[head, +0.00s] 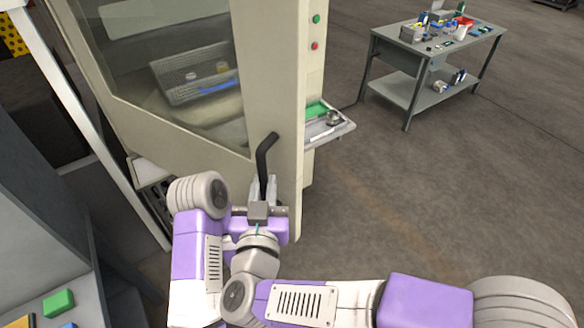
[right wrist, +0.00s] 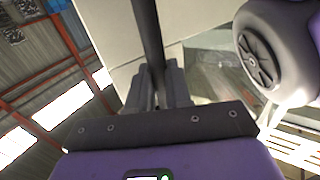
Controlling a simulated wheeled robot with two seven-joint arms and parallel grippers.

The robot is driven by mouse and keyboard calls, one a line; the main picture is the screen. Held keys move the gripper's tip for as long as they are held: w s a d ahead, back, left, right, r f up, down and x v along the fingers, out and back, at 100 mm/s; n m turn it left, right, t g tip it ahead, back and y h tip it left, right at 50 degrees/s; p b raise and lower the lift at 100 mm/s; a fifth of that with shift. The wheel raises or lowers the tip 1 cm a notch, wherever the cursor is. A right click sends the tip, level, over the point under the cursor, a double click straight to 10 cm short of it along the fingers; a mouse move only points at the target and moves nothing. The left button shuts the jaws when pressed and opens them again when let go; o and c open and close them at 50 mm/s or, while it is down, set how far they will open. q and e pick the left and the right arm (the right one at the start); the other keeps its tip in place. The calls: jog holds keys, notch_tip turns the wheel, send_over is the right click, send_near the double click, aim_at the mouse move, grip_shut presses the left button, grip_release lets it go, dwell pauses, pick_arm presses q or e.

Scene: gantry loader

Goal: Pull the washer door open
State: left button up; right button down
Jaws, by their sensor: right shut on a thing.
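The washer door (head: 180,75) is a beige panel with a large window, and a wire basket (head: 195,75) with small parts shows through the glass. A dark bent handle (head: 262,160) stands on the door near its right edge. My right gripper (head: 263,188) is shut on the lower part of this handle. In the right wrist view the dark handle bar (right wrist: 149,40) runs down between the two fingers (right wrist: 158,88). Whether the door stands ajar cannot be told for sure. My left gripper is not in view.
A green and a red button (head: 316,32) sit on the washer's right post. A small tray (head: 330,128) juts out at its right side. A workbench (head: 440,50) with several items stands at the back right. A grey surface (head: 75,300) with a green block is at lower left. The floor at right is clear.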

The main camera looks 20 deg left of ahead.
jog(key=shift+s+a+r, duration=0.1)
jog(key=shift+s+a, duration=0.25)
jog(key=shift+s, duration=0.35)
jog(key=shift+s+a, duration=0.35)
jog(key=shift+s, duration=0.4)
jog(key=shift+s+a+r, duration=0.1)
jog(key=shift+s+a, duration=0.25)
jog(key=shift+s, duration=0.35)
jog(key=c, duration=1.3)
grip_release()
jog(key=shift+w+a, duration=0.1)
jog(key=shift+o, duration=1)
jog(key=shift+w+a+f, duration=0.1)
jog(key=shift+a+f, duration=0.05)
jog(key=v, duration=0.7)
jog(key=shift+s+d, duration=0.25)
jog(key=shift+s, duration=0.05)
jog(key=shift+c, duration=0.2)
